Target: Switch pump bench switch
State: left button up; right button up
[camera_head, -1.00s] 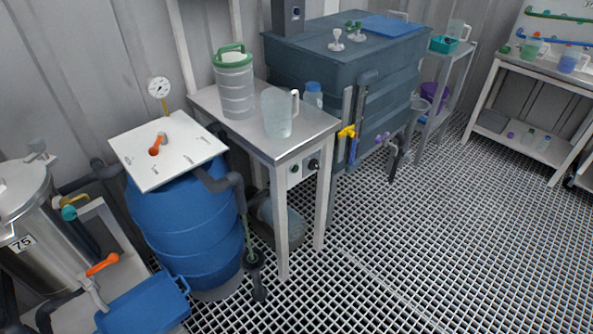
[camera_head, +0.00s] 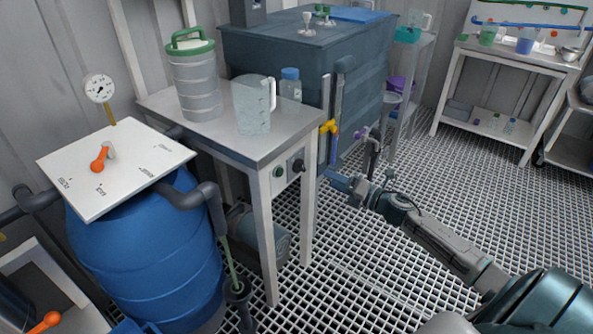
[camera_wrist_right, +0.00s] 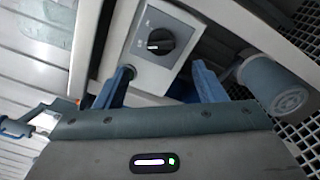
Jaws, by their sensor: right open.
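The pump bench switch is a black rotary knob (camera_head: 298,165) on the front apron of the metal pump bench (camera_head: 265,146). In the wrist view the knob (camera_wrist_right: 155,41) sits on a pale box, its white mark pointing left. My right gripper (camera_head: 329,178) is just right of the bench front leg in the head view. In the wrist view its two blue fingers (camera_wrist_right: 162,66) are spread, with nothing between them, below the knob and apart from it. My left gripper is not in view.
A clear jug (camera_head: 253,104) and ribbed canister (camera_head: 194,85) stand on the bench. A yellow-handled valve (camera_head: 329,127) is close above my right gripper. A pump (camera_head: 258,235) sits under the bench.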

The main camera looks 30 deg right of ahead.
aim_at(304, 167)
jog(key=p+x, duration=0.1)
jog(key=x, duration=0.9)
jog(key=c, duration=1)
